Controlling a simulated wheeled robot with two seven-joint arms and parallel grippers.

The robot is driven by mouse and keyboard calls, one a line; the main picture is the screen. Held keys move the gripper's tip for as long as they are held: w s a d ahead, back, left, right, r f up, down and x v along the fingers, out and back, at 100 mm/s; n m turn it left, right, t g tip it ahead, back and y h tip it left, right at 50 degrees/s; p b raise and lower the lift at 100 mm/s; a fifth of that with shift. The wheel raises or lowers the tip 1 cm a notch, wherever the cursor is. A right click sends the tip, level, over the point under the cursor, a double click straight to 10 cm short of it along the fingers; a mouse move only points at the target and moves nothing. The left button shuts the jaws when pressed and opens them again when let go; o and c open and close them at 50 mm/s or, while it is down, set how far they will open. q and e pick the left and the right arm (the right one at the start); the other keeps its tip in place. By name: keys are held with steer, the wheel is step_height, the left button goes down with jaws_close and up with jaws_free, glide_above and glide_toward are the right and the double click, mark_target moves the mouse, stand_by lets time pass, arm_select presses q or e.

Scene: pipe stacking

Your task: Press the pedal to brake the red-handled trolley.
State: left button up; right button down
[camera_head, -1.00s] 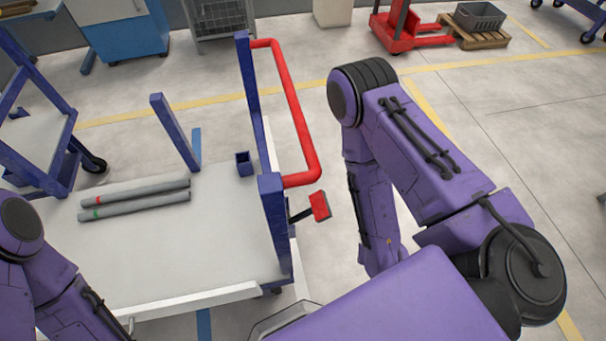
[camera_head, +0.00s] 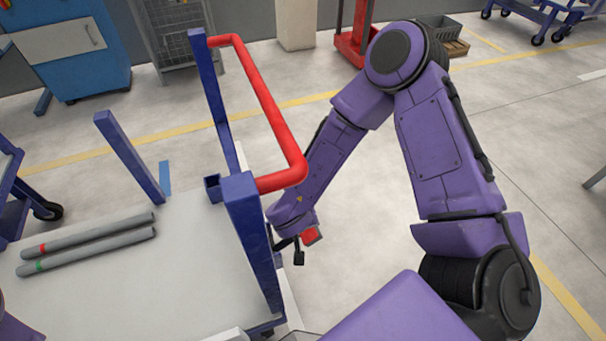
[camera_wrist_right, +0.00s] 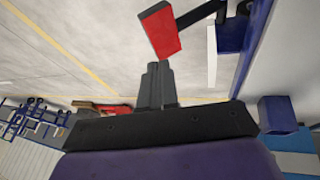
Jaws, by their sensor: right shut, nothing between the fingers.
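The trolley with the red handle (camera_head: 262,95) stands at the left in the head view. It has blue posts and a light grey deck (camera_head: 190,275). Its red pedal (camera_head: 310,237) shows low outside the handle end, partly covered by my right gripper (camera_head: 298,252). In the right wrist view the red pedal (camera_wrist_right: 162,32) sits on a dark arm just beyond the closed fingertips (camera_wrist_right: 155,68). The fingers are shut and empty. I cannot tell whether they touch the pedal. My left gripper is out of view.
Two grey pipes (camera_head: 90,243), with red and green bands, lie on the deck. A blue cabinet (camera_head: 75,45) and a wire cage (camera_head: 172,35) stand behind. A red pallet truck (camera_head: 352,40) stands at the back. The floor right of the trolley is clear.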

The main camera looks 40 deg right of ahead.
steer(key=w+a+r, duration=0.1)
steer(key=w+a, duration=0.1)
steer(key=b, duration=0.4)
glide_above(304, 232)
steer(key=a, duration=0.3)
step_height(304, 232, down, 9)
steer(key=d+f, duration=0.2)
steer(key=f, duration=0.1)
steer(key=shift+w+d+n+y+b, duration=0.1)
steer(key=shift+d+n+y+b, duration=0.1)
steer(key=shift+n+y+b, duration=0.15)
steer(key=shift+d+f, duration=0.2)
steer(key=shift+f, duration=0.05)
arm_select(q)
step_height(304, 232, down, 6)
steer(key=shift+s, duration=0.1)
arm_select(e)
steer(key=shift+d, duration=0.1)
